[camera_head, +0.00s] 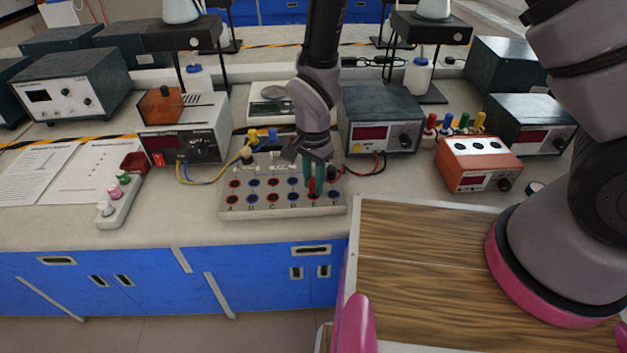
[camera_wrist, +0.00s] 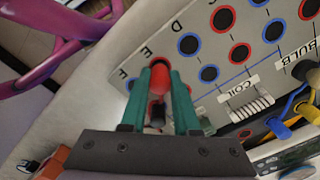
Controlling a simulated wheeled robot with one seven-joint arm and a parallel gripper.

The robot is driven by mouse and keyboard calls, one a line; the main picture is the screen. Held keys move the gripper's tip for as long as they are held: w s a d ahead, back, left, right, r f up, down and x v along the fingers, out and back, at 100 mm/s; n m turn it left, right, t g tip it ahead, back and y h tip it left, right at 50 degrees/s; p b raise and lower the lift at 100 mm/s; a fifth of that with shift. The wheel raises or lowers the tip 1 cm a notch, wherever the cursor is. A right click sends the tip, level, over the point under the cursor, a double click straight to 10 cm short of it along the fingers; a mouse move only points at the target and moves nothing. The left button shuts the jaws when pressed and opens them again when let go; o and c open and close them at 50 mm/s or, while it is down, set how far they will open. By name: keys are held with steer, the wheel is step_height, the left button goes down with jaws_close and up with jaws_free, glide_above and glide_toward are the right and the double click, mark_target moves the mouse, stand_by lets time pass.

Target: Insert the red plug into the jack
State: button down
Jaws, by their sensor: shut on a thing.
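The jack board (camera_head: 283,212) is a grey panel with two rows of red-ringed and blue-ringed jacks, lettered along its front edge; it also fills the upper right of the wrist view (camera_wrist: 206,45). My gripper (camera_head: 315,185) points down at the board's right end. Its green fingers are shut on the red plug (camera_wrist: 160,78), which shows between the fingertips in the wrist view.
A coil (camera_wrist: 248,108) and yellow and blue leads (camera_head: 260,137) are at the board's back. A power supply (camera_head: 380,120) with a red display stands behind right, a meter (camera_head: 183,130) behind left. A small rack of coloured plugs (camera_head: 119,200) lies left. Bench is clear in front.

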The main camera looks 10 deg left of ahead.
steer(key=shift+f, duration=0.65)
steer(key=shift+c, duration=0.9)
jaws_free()
steer(key=shift+r, duration=0.1)
steer(key=shift+r, duration=3.2)
